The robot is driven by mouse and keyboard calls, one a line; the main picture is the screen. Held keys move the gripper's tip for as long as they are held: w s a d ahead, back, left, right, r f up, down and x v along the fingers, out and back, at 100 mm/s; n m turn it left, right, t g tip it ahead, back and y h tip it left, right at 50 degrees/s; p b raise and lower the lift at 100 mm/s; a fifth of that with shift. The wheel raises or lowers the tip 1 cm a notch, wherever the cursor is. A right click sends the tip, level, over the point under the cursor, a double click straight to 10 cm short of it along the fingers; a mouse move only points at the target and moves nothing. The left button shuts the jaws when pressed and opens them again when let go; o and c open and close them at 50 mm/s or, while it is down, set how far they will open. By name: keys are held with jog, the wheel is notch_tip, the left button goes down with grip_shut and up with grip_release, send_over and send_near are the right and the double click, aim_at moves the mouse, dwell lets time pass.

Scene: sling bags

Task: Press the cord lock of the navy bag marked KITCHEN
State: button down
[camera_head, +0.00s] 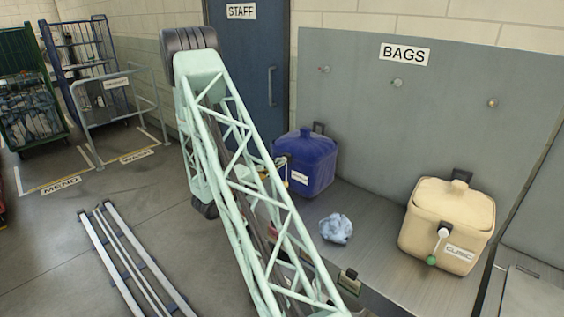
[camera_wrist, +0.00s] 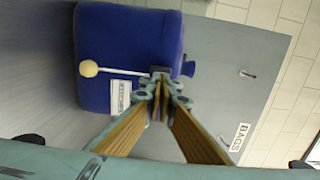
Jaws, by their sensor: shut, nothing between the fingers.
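The navy bag (camera_head: 306,158) stands on the bench, left of the cream bag, partly behind my arm. Its white label (camera_head: 299,178) is too small to read. In the wrist view the navy bag (camera_wrist: 118,45) appears turned on its side, with the label (camera_wrist: 120,96) below the cord. A pale cord (camera_wrist: 122,71) runs from a cream ball (camera_wrist: 88,68) to my fingertips. My gripper (camera_wrist: 160,90) is shut and empty, its tips in front of the bag where the cord ends. The cord lock is not clearly visible, apparently hidden behind the fingertips; I cannot tell if they touch it.
A cream bag (camera_head: 447,222) with a white lock and green cord ball stands at right. A crumpled blue cloth (camera_head: 336,228) lies between the bags. The grey BAGS board (camera_head: 420,110) with pegs rises behind. Rails (camera_head: 130,262) lie on the floor at left.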

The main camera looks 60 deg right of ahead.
jog(key=shift+s+d+p, duration=0.2)
jog(key=shift+d+p, duration=0.25)
jog(key=shift+d, duration=0.95)
dwell(1.8)
jog(key=shift+a, duration=0.15)
jog(key=w+a+p, duration=0.1)
jog(key=a, duration=0.5)
jog(key=shift+a, duration=0.3)
dwell(0.7)
dwell(0.7)
